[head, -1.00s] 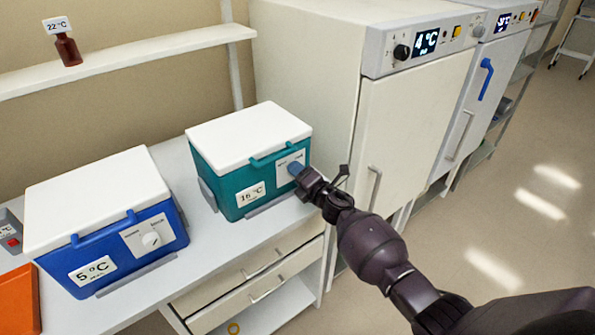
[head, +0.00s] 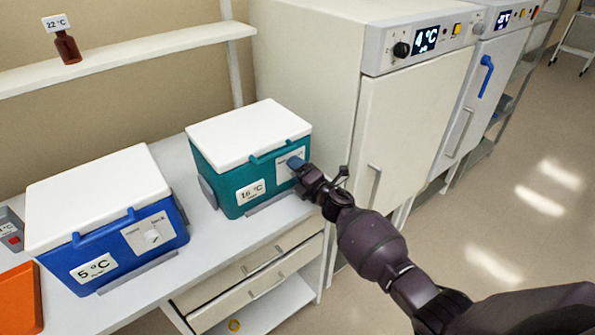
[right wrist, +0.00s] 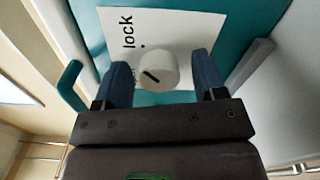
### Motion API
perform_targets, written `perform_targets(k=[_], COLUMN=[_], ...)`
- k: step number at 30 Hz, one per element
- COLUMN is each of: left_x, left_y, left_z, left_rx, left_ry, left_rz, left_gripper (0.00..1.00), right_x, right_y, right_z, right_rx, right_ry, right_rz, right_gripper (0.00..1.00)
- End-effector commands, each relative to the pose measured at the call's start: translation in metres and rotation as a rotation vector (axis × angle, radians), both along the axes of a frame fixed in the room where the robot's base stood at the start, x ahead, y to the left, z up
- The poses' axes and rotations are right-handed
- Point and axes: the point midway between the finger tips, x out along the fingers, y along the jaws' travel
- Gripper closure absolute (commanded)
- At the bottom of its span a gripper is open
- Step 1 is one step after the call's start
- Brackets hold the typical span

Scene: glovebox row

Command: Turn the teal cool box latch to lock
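The teal cool box (head: 228,172) with a white lid and a 16 °C label stands on the white bench in the head view. Its latch is a round white knob (right wrist: 157,70) with a dark line, on a white plate (right wrist: 120,30) marked "lock", seen in the right wrist view. My right gripper (right wrist: 166,85) is open, with one blue finger on each side of the knob and visible gaps to it. In the head view the right gripper (head: 297,163) is at the box's front and hides the knob. My left gripper is not in view.
A blue cool box (head: 85,240) with a 5 °C label and its own white knob stands to the left on the bench. A tall cabinet (head: 405,135) with a 4 °C display stands right of the bench. An orange item (head: 18,300) lies at the far left.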

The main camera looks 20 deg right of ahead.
Motion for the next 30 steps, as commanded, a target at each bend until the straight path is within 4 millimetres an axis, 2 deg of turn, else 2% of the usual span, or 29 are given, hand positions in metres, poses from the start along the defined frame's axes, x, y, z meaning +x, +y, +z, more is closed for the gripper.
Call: perform_targets(k=[8, 13, 24, 30], left_x=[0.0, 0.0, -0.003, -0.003], left_y=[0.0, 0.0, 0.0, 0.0], left_z=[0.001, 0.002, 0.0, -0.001], left_rx=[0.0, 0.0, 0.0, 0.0], left_ry=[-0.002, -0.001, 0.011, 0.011], left_rz=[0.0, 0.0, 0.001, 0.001], left_gripper=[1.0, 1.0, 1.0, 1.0], right_x=[0.0, -0.01, -0.068, -0.092], right_y=[0.0, -0.005, -0.026, -0.034], right_z=[0.001, 0.001, 0.0, 0.0], right_rx=[-0.002, -0.003, -0.003, -0.001], right_ry=[-0.002, -0.002, 0.0, 0.0], right_rz=[0.0, -0.002, 0.0, 0.0], right_gripper=[0.35, 0.35, 0.35, 0.35])
